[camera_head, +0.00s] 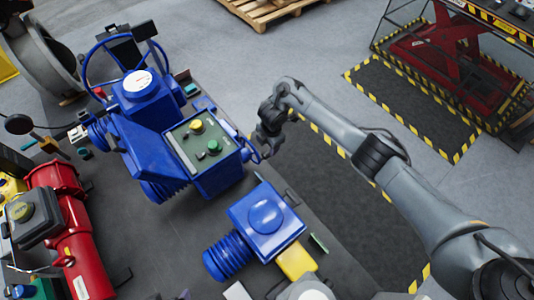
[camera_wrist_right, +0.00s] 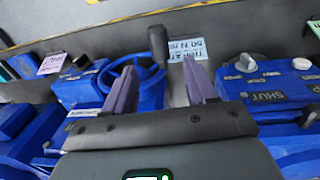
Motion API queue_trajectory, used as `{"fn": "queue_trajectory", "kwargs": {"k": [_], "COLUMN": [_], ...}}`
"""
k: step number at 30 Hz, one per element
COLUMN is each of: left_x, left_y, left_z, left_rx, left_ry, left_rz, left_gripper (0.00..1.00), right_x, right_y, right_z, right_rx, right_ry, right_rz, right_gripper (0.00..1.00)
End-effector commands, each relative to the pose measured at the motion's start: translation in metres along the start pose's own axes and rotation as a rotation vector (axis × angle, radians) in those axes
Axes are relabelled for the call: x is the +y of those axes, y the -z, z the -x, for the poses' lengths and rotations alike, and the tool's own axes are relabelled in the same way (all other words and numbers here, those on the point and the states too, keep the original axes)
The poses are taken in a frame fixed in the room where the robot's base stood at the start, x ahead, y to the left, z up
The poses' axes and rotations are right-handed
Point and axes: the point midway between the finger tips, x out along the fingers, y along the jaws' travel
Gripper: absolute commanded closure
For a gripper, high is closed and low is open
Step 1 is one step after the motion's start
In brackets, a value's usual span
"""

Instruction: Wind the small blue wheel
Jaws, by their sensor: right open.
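The small blue wheel (camera_head: 251,151) is on the right side of the blue valve actuator (camera_head: 228,172) in the head view, partly hidden by my right gripper (camera_head: 266,143). In the right wrist view the wheel's thin blue rim (camera_wrist_right: 112,68) shows beyond the left finger, with a black crank handle (camera_wrist_right: 157,45) standing up from it. My right gripper (camera_wrist_right: 160,82) is open, its two purple-grey fingers apart. The handle appears between the fingers in that view; I cannot tell whether they touch it. My left gripper is not in view.
A larger blue wheel (camera_head: 84,66) stands at the actuator's far left. A second blue unit (camera_head: 264,217) sits nearer on the dark bench, and red machinery (camera_head: 78,240) lies at left. Open floor with a dark mat (camera_head: 325,185) lies right of the bench.

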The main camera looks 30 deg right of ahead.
Motion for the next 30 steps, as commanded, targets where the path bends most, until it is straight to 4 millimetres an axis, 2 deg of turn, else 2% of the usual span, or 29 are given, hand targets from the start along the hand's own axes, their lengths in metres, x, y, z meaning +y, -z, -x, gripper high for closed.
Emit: {"fn": "queue_trajectory", "kwargs": {"k": [1, 3, 13, 18, 27, 30], "left_x": [0.001, 0.002, 0.002, 0.001, -0.001, -0.001], "left_y": [-0.002, -0.002, 0.0, 0.0, -0.001, -0.001], "left_z": [-0.005, -0.008, -0.009, -0.01, -0.01, -0.01], "left_rx": [-0.001, 0.001, 0.008, 0.008, 0.008, 0.007], "left_ry": [-0.002, -0.004, -0.006, -0.003, 0.004, 0.005], "left_rz": [0.002, 0.004, 0.007, 0.004, -0.005, -0.005], "left_gripper": [0.06, 0.06, 0.06, 0.06, 0.06, 0.06], "right_x": [-0.002, -0.002, -0.001, -0.001, -0.001, -0.001], "right_y": [0.0, 0.0, 0.0, 0.0, -0.001, -0.001], "right_z": [-0.012, -0.024, -0.064, -0.072, -0.073, -0.073], "right_rx": [0.0, -0.001, -0.001, -0.002, -0.002, -0.002], "right_ry": [0.004, 0.004, 0.003, 0.001, 0.001, 0.001], "right_rz": [-0.002, -0.002, 0.0, 0.0, 0.001, 0.0], "right_gripper": [0.44, 0.44, 0.44, 0.44, 0.44, 0.59]}}
